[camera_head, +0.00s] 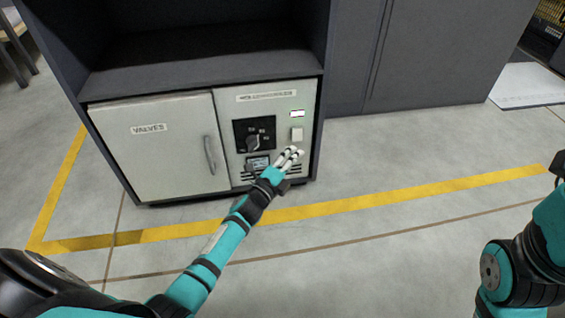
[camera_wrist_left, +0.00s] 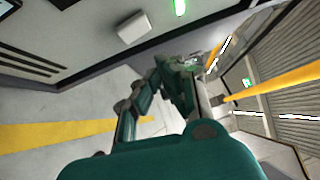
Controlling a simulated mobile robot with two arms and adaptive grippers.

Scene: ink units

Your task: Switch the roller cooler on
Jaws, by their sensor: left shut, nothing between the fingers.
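The control panel (camera_head: 286,97) is a pale panel on the right half of a dark cabinet. Its top label is too blurred to read. My left gripper (camera_head: 292,153) is shut and empty just below the switch in the head view; contact cannot be told. My right gripper is out of view.
A pale door (camera_head: 165,160) marked VALVES, with a curved handle (camera_head: 209,154), is closed left of the panel. An open dark shelf (camera_head: 200,65) lies above. Yellow floor tape (camera_head: 400,192) crosses the clear floor in front. Dark cabinets (camera_head: 430,55) stand behind right.

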